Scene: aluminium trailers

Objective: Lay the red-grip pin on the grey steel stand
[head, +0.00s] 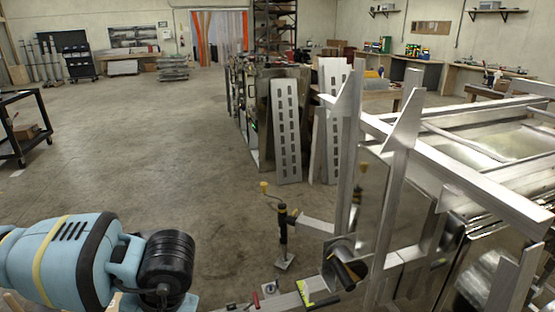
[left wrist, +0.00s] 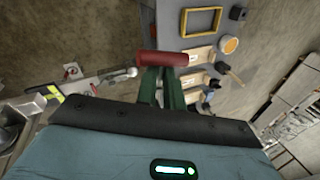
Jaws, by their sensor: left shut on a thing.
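The red-grip pin shows its red grip (left wrist: 162,58) in the left wrist view, lying across the tips of my left gripper (left wrist: 161,72). The dark green fingers are shut on it. Its metal shaft cannot be clearly made out. The grey steel stand (left wrist: 171,22) is a flat grey top beyond and to the right of the grip in that view. I cannot tell the height between the grip and the stand. In the head view only my left arm shows at the lower left, and the stand cannot be made out. My right gripper is in neither view.
The stand carries a yellow frame (left wrist: 202,22), a black block (left wrist: 237,13), an orange-rimmed round thing (left wrist: 228,45), a hammer-like tool (left wrist: 230,73) and light wooden pieces. An aluminium trailer (head: 470,180) fills the right, with a jack (head: 283,225). Open floor (head: 150,150) lies left.

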